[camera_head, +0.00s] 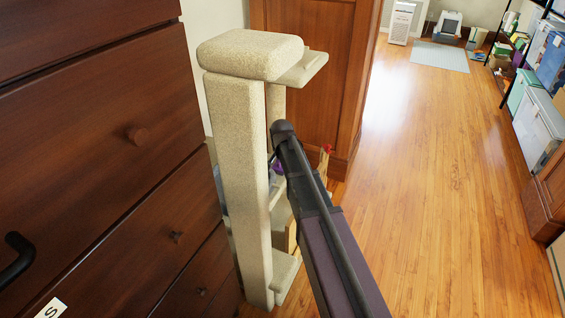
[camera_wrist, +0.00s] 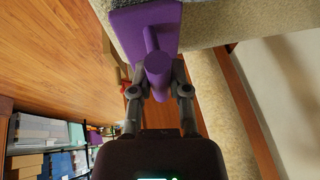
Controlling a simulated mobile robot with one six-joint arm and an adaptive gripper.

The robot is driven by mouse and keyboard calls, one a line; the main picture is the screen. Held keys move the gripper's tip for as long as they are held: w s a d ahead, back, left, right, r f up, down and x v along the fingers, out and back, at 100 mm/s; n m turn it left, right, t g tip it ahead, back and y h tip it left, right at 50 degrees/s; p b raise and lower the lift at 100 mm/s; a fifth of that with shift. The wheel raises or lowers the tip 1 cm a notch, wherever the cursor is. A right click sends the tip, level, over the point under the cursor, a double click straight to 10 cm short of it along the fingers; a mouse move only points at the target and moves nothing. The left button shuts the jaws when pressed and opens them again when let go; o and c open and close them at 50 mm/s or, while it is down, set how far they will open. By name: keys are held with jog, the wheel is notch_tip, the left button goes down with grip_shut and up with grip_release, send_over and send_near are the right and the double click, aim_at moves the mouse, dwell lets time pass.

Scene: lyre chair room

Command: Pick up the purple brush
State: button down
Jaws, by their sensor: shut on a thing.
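The purple brush (camera_wrist: 158,66) is at the top middle of the wrist view, with a broad flat head and a thick handle pointing toward the camera. My gripper (camera_wrist: 159,90) is shut on the handle, one finger on each side. The brush head lies close against a beige carpeted surface; I cannot tell whether they touch. In the head view only a small purple patch (camera_head: 277,168) shows beside the cat tree, behind my arm. My gripper is hidden there.
The beige cat tree (camera_head: 236,150) stands close left of my arm. A dark wooden dresser (camera_head: 90,140) fills the left. A wooden cabinet (camera_head: 310,70) stands behind. Shelves with boxes (camera_head: 535,125) line the right. The wooden floor (camera_head: 430,170) between is clear.

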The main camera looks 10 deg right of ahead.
jog(key=shift+r, duration=0.1)
notch_tip(320, 180, up, 10)
jog(key=p, duration=1)
dwell(0.5)
jog(key=c, duration=1.2)
grip_release()
grip_shut()
jog(key=shift+s, duration=0.2)
